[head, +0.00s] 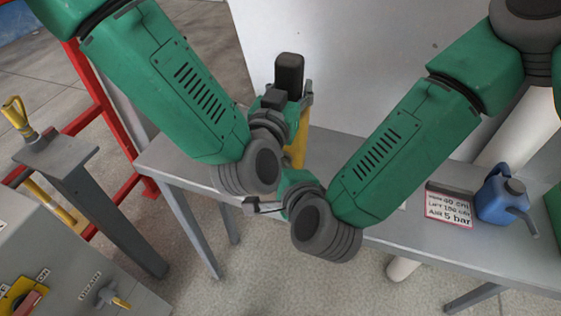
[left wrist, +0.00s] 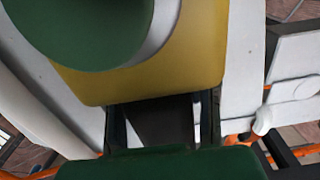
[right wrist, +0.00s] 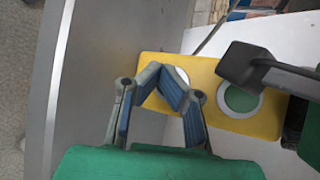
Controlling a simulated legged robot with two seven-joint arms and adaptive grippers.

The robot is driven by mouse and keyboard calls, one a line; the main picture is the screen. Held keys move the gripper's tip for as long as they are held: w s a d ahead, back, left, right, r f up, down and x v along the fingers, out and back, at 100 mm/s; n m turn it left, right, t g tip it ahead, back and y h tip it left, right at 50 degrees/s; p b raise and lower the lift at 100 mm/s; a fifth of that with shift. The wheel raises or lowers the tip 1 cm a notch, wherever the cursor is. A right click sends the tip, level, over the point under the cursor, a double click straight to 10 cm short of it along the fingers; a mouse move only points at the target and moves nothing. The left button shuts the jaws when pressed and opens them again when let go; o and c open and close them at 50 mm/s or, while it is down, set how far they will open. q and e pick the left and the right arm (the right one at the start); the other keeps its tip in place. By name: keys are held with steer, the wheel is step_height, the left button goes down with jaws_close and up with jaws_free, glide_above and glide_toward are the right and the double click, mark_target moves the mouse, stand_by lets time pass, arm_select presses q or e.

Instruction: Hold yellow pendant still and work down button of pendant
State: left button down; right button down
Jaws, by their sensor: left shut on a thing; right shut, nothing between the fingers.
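The yellow pendant (head: 299,142) hangs over the bench, mostly behind my arms in the head view. My left gripper (left wrist: 162,110) is shut on the pendant's dark end, which shows between its fingers. The pendant's yellow body (left wrist: 175,62) and a large green button (left wrist: 80,25) fill the top of the left wrist view. In the right wrist view, the green button (right wrist: 241,99) has a white ring and sits beside a dark left finger. My right gripper (right wrist: 168,78) is shut and empty. Its fingertips overlap a second white-ringed button (right wrist: 182,75) and hide most of it; contact is unclear.
A grey bench (head: 425,249) runs beneath my arms. A grey control box (head: 75,262) is at lower left, with a red frame (head: 97,100) behind.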

steer(key=shift+s+a, duration=0.25)
steer(key=shift+s, duration=0.55)
steer(key=shift+s+a, duration=0.25)
steer(key=shift+s, duration=0.55)
steer(key=shift+s+a, duration=0.25)
steer(key=shift+s, duration=0.55)
steer(key=shift+s+a, duration=0.25)
steer(key=shift+s, duration=0.55)
steer(key=s, duration=0.1)
steer(key=s+a, duration=0.1)
steer(key=s, duration=0.1)
steer(key=shift+s+a+f, duration=0.1)
steer(key=shift+s+a, duration=0.05)
steer(key=shift+s, duration=0.15)
steer(key=shift+w+d, duration=0.45)
steer(key=shift+w, duration=0.95)
steer(key=shift+w+d, duration=0.5)
steer(key=shift+w, duration=0.95)
steer(key=shift+w+d, duration=0.45)
steer(key=shift+w, duration=0.95)
steer(key=shift+w, duration=0.15)
